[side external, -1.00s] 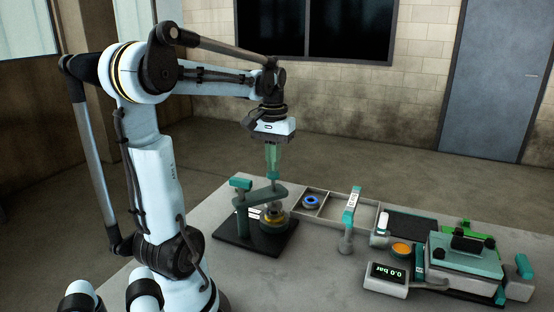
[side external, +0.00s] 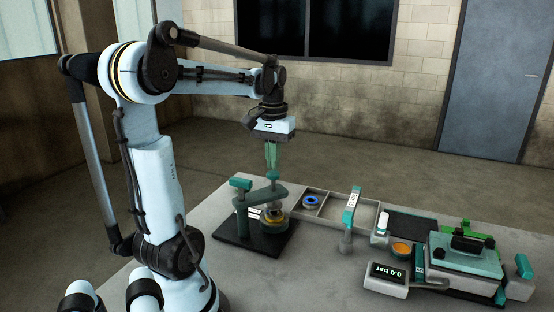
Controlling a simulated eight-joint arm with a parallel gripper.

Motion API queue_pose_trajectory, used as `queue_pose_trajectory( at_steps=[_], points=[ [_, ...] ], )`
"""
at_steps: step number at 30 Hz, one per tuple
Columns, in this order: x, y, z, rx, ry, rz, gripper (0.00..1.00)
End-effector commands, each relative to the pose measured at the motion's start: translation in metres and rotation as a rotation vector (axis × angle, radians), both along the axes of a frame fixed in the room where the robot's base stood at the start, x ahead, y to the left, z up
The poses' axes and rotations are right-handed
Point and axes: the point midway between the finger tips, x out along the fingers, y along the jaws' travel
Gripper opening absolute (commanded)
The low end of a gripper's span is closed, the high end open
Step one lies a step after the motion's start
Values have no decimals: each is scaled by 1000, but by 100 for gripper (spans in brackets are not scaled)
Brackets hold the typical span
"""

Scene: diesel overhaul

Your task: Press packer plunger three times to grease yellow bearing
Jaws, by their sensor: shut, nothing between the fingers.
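The grease packer stands on a black base plate (side external: 232,230). Its teal arm (side external: 262,194) reaches from a post (side external: 241,203) over the yellow bearing (side external: 274,215), which sits low under the arm and is partly hidden. The plunger's teal top (side external: 273,175) stands up from the arm's end. My gripper (side external: 271,167) points straight down just above the plunger top, with its green fingers shut and empty. Whether the fingertips touch the plunger top is too small to tell.
A grey divided tray (side external: 333,211) with a blue ring (side external: 312,201) lies right of the packer. A teal-topped stand (side external: 351,207), an orange disc (side external: 401,249), a display reading 0.0 bar (side external: 387,272) and a teal press-like block (side external: 467,259) fill the right.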

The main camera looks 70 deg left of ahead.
Motion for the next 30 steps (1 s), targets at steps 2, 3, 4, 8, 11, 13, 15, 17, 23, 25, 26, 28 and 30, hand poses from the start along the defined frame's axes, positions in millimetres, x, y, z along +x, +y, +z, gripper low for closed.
queue_pose_trajectory(
  at_steps=[2, 3, 4, 8, 11, 13, 15, 17, 23, 25, 26, 28, 30],
  points=[
    [0, 0, -3, 0, 0, 0, 0],
    [0, 0, -4, 0, 0, 0, 0],
    [0, 0, -6, 0, 0, 0, 0],
    [0, 0, -10, 0, 0, 0, 0],
    [0, 0, -14, 0, 0, 0, 0],
    [0, 0, -16, 0, 0, 0, 0],
    [0, 0, -19, 0, 0, 0, 0],
    [0, 0, -21, 0, 0, 0, 0],
    [0, 0, -26, 0, 0, 0, 0],
    [0, 0, -26, 0, 0, 0, 0],
    [0, 0, -26, 0, 0, 0, 0],
    [0, 0, -26, 0, 0, 0, 0],
    [0, 0, -25, 0, 0, 0, 0]
  ],
)
